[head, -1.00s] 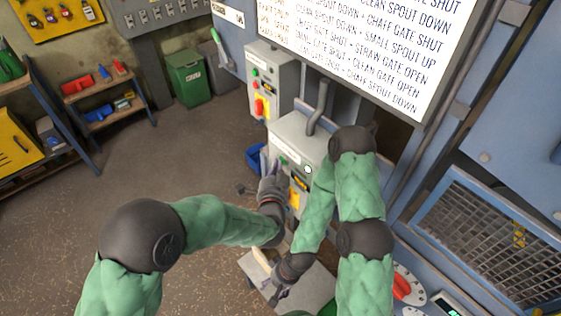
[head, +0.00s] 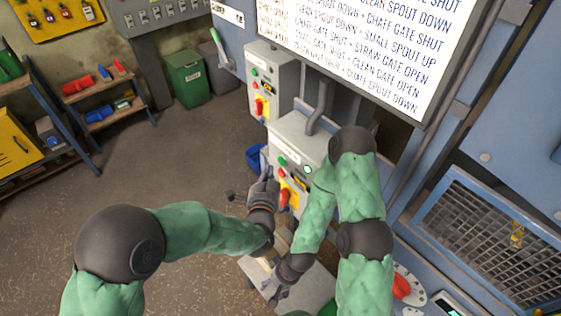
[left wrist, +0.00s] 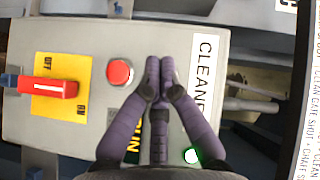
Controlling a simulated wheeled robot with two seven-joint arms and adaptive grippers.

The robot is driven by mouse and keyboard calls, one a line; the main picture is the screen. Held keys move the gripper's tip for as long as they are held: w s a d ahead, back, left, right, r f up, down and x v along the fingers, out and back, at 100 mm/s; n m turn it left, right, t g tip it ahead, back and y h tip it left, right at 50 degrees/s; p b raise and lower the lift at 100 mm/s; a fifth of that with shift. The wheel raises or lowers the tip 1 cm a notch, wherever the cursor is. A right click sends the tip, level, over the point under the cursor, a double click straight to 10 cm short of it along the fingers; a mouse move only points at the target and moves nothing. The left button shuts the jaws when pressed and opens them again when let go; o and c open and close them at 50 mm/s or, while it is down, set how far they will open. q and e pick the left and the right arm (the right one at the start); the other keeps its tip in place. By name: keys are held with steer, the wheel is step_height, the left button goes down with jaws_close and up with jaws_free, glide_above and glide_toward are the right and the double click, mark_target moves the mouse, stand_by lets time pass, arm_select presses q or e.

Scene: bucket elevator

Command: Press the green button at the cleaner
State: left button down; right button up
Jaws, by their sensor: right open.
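The cleaner's grey control box (head: 297,133) shows a green button (head: 282,161) at the upper left of its face, with a red button (head: 279,173) below it. A lit green lamp (head: 307,169) is at the right. The left wrist view shows the CLEANER label (left wrist: 204,72), the red button (left wrist: 119,72) and the lit lamp (left wrist: 191,156); the green button is hidden behind the fingers there. My left gripper (head: 264,172) is shut and empty, its fingertips (left wrist: 160,62) together, pointing at the box with a gap in front. My right gripper (head: 279,295) is open, low down.
A red rotary switch (head: 284,197) on a yellow plate is lower on the box. A similar control box (head: 270,62) stands behind. A blue bucket (head: 254,158) is on the floor beside the boxes. A large sign (head: 360,50) hangs above. The floor at left is clear.

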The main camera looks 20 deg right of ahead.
arm_select(q)
steer(key=a, duration=0.1)
steer(key=s+a, duration=0.1)
steer(key=a, duration=0.1)
steer(key=shift+s+a, duration=0.1)
steer(key=shift+a, duration=0.05)
stand_by(0.9)
